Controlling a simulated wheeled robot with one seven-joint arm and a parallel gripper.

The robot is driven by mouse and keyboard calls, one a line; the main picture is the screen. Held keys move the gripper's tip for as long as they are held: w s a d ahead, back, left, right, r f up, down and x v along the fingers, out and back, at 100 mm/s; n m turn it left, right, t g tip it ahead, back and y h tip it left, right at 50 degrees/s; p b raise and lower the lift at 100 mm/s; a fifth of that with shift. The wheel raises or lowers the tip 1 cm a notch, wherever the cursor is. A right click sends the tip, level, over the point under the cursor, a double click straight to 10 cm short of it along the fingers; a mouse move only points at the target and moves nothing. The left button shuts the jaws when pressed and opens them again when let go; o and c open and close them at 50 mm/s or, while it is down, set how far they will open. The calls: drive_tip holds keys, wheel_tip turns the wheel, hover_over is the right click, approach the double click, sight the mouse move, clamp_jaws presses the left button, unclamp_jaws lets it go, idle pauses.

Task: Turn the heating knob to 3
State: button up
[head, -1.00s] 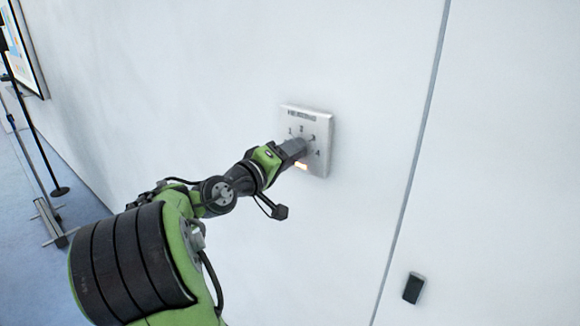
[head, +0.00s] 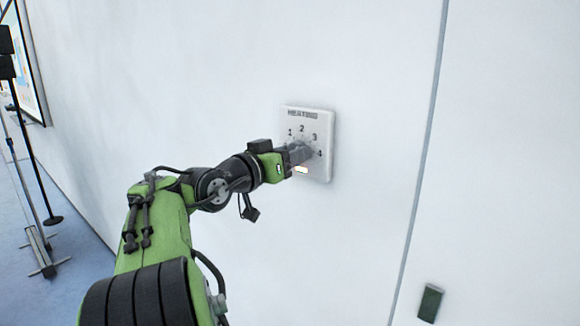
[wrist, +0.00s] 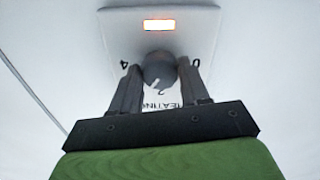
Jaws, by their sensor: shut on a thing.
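The heating panel (head: 318,165) is a pale square plate on the white wall, marked HEATING at its top with the numbers 1, 2, 3 and 4 in an arc. In the wrist view the panel (wrist: 200,22) appears upside down, with a lit orange-white window (wrist: 158,25). The round dark grey knob (wrist: 159,68) sits between the two fingers of my gripper (wrist: 158,75). My gripper is shut on the knob. In the head view my gripper (head: 298,156) reaches the panel and hides the knob.
A small dark box (head: 430,302) is on the wall at the lower right. A vertical seam (head: 420,165) runs down the wall. A black stand (head: 30,170) and a framed picture are at the far left. The wall around the panel is clear.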

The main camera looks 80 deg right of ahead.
drive_tip(key=shift+f+m+b, duration=0.15)
drive_tip(key=shift+m+b, duration=0.45)
drive_tip(key=shift+m, duration=0.2)
drive_tip(key=o, duration=1.1)
drive_tip(key=shift+c, duration=0.2)
drive_tip(key=b+v, duration=0.2)
drive_tip(key=v, duration=1.3)
drive_tip(key=shift+w+a, duration=0.25)
drive_tip(key=shift+a, duration=0.1)
